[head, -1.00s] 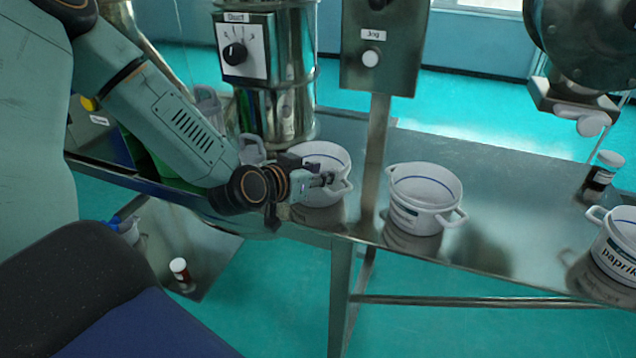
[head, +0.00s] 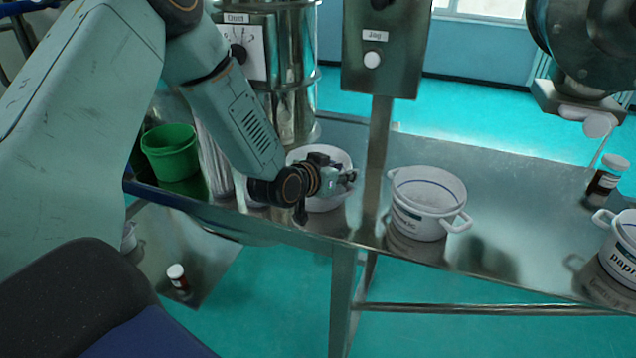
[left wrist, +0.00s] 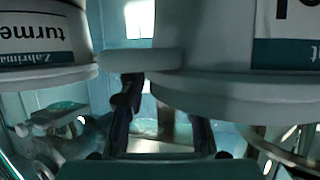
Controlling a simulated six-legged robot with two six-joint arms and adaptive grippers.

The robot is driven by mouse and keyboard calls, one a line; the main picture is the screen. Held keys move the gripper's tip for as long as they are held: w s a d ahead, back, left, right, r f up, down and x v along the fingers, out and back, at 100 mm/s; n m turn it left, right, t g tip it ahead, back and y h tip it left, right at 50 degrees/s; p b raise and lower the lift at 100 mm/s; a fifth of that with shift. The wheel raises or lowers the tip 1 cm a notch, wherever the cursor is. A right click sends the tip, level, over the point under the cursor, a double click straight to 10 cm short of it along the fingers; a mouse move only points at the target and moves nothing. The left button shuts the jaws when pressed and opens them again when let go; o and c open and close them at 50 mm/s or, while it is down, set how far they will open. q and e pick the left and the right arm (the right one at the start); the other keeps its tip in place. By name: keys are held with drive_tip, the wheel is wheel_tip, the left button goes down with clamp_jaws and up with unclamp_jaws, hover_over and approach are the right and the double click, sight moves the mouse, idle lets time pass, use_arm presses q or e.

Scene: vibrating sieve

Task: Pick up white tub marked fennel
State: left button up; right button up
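A white two-handled tub (head: 333,205) stands on the steel table in the head view. My left gripper (head: 350,180) is at its near side, across its handle area, and hides its label. In the left wrist view this tub (left wrist: 215,35) fills the upper right, and only a scrap of its lettering shows. The name fennel cannot be read on any tub. The gripper's two fingers (left wrist: 163,125) are apart, with the tub's grey-white handle (left wrist: 140,60) near their tips. Whether they touch it is unclear. My right gripper is not in view.
A second white tub (head: 422,222) stands to the right, and one marked paprika (head: 622,240) at the right edge. A tub marked turmeric, partly cut off (left wrist: 40,35), is close by. A steel post (head: 376,150) rises behind. A green tub (head: 170,158) stands left.

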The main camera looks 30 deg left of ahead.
use_arm(q)
drive_tip(key=shift+s+d+r, duration=0.15)
drive_tip(key=shift+c, duration=0.9)
clamp_jaws()
